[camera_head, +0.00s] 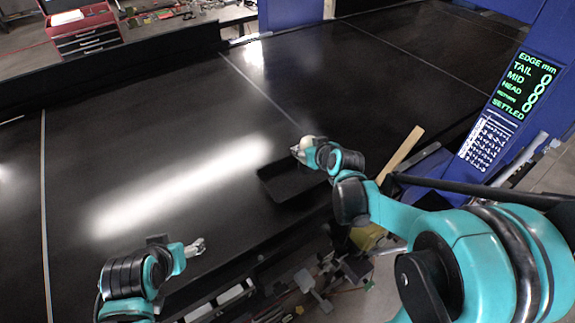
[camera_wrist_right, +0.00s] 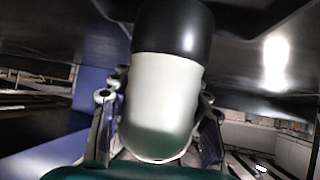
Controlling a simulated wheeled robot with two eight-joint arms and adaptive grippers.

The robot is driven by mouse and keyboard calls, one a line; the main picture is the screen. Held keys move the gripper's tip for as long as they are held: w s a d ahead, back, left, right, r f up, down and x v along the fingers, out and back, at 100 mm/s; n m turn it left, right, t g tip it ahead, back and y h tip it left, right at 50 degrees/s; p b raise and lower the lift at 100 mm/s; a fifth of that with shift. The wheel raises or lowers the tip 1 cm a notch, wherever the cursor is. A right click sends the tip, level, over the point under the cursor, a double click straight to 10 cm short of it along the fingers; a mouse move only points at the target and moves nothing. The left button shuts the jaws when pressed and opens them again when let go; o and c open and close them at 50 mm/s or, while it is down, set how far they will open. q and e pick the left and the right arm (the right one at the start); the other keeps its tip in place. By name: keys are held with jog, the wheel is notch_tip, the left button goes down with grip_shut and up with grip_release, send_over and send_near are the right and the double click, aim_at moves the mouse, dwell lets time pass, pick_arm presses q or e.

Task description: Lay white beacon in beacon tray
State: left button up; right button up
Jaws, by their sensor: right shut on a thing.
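The white beacon (camera_wrist_right: 165,95) fills the middle of the right wrist view, a white rounded body with a black end. My right gripper (camera_wrist_right: 160,125) is shut on its white part, with a finger on each side. In the head view only a small pale part of the beacon (camera_head: 307,141) shows at my right gripper (camera_head: 300,150). A dark rectangular shape, apparently the beacon tray (camera_head: 268,184), lies on the black belt just below and left of that gripper; its inside is too dark to read. My left gripper (camera_head: 196,247) hovers at the lower left, its jaw opening unclear.
The wide black conveyor belt (camera_head: 150,130) is mostly clear, with bright glare patches. A blue post with a display (camera_head: 522,85) stands at the right. A wooden strip (camera_head: 403,153) lies near my right arm. A red tool chest (camera_head: 82,28) stands beyond the belt.

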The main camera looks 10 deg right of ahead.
jog(key=a+f, duration=0.1)
jog(key=a, duration=0.1)
jog(key=w+a+f, duration=0.1)
jog(key=a+f, duration=0.1)
jog(key=w+a+f, duration=0.1)
jog(key=a, duration=0.1)
jog(key=shift+a+f, duration=0.3)
jog(key=shift+a, duration=0.05)
jog(key=shift+a+f, duration=0.1)
jog(key=shift+a, duration=0.2)
jog(key=shift+s+f, duration=0.15)
jog(key=shift+f, duration=0.15)
jog(key=f, duration=0.3)
jog(key=shift+w+f, duration=0.2)
jog(key=shift+f, duration=0.1)
jog(key=shift+s+r, duration=0.1)
jog(key=shift+s, duration=0.05)
jog(key=o, duration=1.4)
jog(key=shift+o, duration=0.2)
